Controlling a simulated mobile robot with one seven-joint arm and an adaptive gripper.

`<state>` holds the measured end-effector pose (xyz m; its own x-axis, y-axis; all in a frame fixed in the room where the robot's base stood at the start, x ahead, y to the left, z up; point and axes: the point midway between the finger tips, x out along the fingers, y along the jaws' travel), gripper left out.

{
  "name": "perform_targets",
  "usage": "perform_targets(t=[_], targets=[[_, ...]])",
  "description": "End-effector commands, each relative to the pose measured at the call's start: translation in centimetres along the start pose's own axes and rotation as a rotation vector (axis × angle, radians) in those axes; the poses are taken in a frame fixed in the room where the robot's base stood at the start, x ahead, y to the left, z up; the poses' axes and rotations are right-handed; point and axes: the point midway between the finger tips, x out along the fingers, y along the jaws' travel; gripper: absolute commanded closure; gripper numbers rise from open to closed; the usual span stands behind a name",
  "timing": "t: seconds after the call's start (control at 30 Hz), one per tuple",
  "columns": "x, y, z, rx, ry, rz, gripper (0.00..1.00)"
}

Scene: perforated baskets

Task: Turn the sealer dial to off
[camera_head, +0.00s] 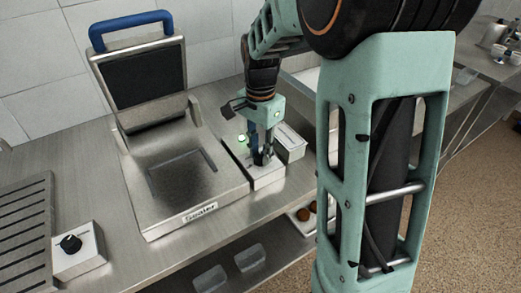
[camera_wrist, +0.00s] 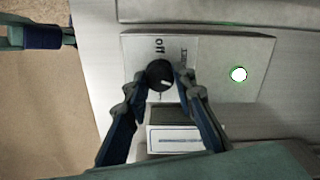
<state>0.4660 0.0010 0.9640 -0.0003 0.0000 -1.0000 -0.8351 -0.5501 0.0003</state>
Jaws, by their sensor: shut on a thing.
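The sealer (camera_head: 185,175) stands on the steel counter with its lid raised and a blue handle on top. Its control box (camera_head: 262,178) is at its right side. The black sealer dial (camera_wrist: 159,74) sits on this box, with the word "off" printed beside it, above it in the wrist view. A small pale mark on the dial appears to point away from "off", toward the right finger. A light (camera_wrist: 238,74) on the box glows, green-rimmed. My gripper (camera_wrist: 160,77) is shut on the dial, one finger on each side; it also shows in the head view (camera_head: 262,155).
A small box (camera_head: 290,143) stands close beside the control box. Another black dial (camera_head: 71,243) sits on a white box at the left, next to a ribbed grill plate (camera_head: 25,235). Trays and round brown items (camera_head: 308,210) are on the lower shelf.

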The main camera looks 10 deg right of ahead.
Motion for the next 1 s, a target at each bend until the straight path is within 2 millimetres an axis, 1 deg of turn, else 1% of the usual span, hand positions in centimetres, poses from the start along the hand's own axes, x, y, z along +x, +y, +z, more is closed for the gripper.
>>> perform_targets(t=[1.0], targets=[[-0.17, -0.03, -0.06, -0.960, 0.002, 0.000, 1.00]])
